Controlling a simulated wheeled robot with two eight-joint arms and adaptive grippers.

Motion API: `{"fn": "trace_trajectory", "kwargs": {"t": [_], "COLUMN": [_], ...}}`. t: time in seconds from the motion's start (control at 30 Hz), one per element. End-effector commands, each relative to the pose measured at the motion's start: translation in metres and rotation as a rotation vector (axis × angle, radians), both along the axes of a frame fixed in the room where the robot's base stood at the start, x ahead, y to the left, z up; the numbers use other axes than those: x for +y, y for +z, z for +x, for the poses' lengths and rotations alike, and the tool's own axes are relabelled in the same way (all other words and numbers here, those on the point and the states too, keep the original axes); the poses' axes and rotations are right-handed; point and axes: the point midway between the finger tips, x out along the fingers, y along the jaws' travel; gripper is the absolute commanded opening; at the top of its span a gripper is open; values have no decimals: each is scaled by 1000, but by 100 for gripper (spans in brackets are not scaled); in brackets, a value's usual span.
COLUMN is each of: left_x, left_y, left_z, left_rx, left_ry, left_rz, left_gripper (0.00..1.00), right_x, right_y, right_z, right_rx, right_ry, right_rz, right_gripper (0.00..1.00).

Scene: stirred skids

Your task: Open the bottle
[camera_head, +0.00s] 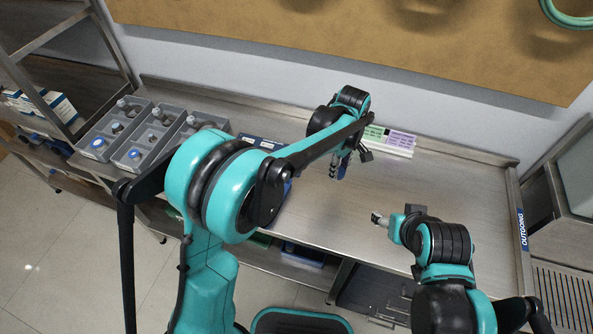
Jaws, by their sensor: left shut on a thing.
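My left gripper (339,166) hangs over the middle of the metal table and points down. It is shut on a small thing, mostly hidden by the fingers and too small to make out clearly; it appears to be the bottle. My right gripper (379,219) is to the right of and nearer than the left one, apart from it, pointing left over the table. Its fingertips are too small to show whether they are open. Several capped bottles, one with a blue cap (98,144), stand in the grey racks (119,159) at the left.
Purple and green labelled strips (390,142) lie at the table's back edge. A blue tray (284,190) is partly hidden behind my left arm. The metal table (455,185) is clear at the right, near the OUTGOING sign (522,229). Metal shelving (62,55) stands at the left.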

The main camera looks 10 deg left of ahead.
Motion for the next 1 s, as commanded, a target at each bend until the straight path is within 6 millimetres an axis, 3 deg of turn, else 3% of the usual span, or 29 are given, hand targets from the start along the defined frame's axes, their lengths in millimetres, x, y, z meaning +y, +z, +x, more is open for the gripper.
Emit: {"fn": "trace_trajectory", "kwargs": {"t": [0.2, 0.4, 0.57, 0.83, 1.0], "left_x": [56, 87, 93, 93, 93], "left_y": [-36, -54, -60, -97, -96], "left_z": [3, 5, 5, 5, 5], "left_rx": [0, 0, 0, 0, 0], "left_ry": [4, 1, -3, -3, -3], "left_rz": [0, 0, 0, 0, 0], "left_gripper": [0, 0, 0, 0, 0], "right_x": [0, 0, 0, 0, 0], "right_y": [-18, -25, -27, -42, -41], "right_z": [0, 0, 0, 0, 0], "right_rx": [0, 0, 0, 0, 0], "right_ry": [0, 0, 0, 0, 0], "right_rz": [0, 0, 0, 0, 0], "right_gripper": [61, 61, 61, 61, 61]}}
